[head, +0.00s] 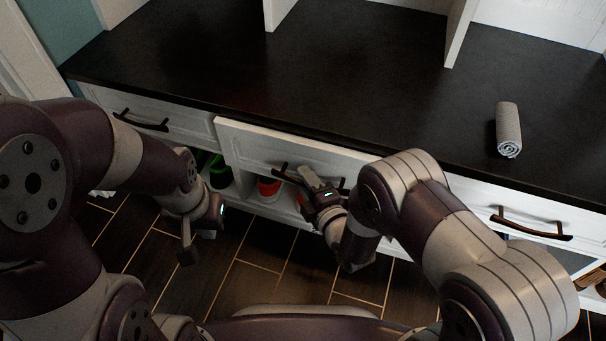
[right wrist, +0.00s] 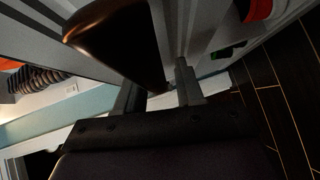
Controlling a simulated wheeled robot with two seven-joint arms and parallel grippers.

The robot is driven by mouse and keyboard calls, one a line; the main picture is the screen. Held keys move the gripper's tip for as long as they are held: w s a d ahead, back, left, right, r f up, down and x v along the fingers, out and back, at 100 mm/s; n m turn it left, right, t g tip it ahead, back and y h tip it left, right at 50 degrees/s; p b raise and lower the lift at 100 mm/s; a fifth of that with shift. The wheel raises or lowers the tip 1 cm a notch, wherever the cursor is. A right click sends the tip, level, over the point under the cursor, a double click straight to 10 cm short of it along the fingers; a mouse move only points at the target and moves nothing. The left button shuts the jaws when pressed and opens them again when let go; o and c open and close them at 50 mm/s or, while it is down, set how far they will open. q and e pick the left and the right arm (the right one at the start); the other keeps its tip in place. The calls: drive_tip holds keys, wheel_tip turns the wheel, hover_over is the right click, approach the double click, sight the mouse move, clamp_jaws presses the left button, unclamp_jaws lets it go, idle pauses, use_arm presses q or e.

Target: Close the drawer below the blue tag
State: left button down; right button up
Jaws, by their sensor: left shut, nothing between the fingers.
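The middle drawer (head: 260,146) has a white front that stands slightly out from the cabinet. Its dark bar handle (head: 283,171) is partly hidden by my right gripper (head: 313,187). In the right wrist view, a brown curved bar, likely this handle (right wrist: 118,38), reaches down toward my right gripper (right wrist: 158,92). Its two fingers are apart, with the bar's end by the gap; I cannot tell whether they touch it. My left gripper (head: 198,243) is shut and empty, in front of the cabinet and low over the floor. I see no blue tag in either view.
The left drawer (head: 187,124) and right drawer (head: 472,203) flank the middle one. A rolled grey towel (head: 509,128) lies on the black countertop (head: 350,90). A red container (head: 269,189) and green items (head: 218,170) sit below. Dark tiled floor (head: 245,270) lies in front.

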sight(314, 170)
clamp_jaws()
drive_tip(key=w, duration=0.1)
drive_tip(key=w+d, duration=0.1)
drive_tip(key=w, duration=0.2)
drive_tip(key=shift+d+r+b, duration=0.1)
drive_tip(key=shift+d+b, duration=0.15)
drive_tip(key=shift+b, duration=0.05)
unclamp_jaws()
drive_tip(key=shift+w, duration=0.1)
